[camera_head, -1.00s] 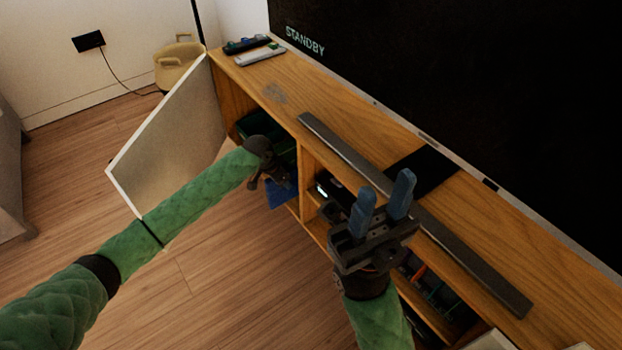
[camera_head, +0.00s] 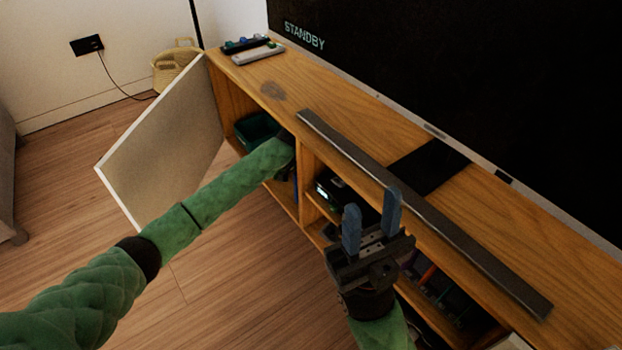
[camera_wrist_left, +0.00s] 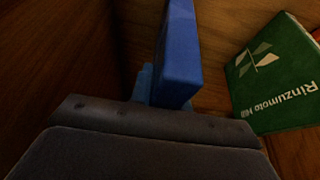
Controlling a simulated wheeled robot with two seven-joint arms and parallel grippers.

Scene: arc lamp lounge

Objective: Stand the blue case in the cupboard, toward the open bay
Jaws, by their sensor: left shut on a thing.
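The wooden cupboard (camera_head: 330,98) runs diagonally under the dark screen, with its left door (camera_head: 165,140) swung open. My left gripper (camera_head: 287,165) is inside the left bay, mostly hidden by its forearm and the cupboard top. It is shut on the blue case, which shows edge-on as a bright blue slab (camera_wrist_left: 180,55) in the left wrist view. Only a thin blue strip of the case (camera_head: 295,190) shows in the head view, beside the divider. My right gripper (camera_head: 373,202) is open and empty, fingers up, in front of the cupboard's middle.
A green box with white lettering (camera_wrist_left: 285,80) stands in the bay, right in the left wrist view. A dark green bin (camera_head: 255,129) is at the bay's left. A grey bar (camera_head: 420,208) lies along the cupboard top. A lit device (camera_head: 322,192) sits in the middle bay.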

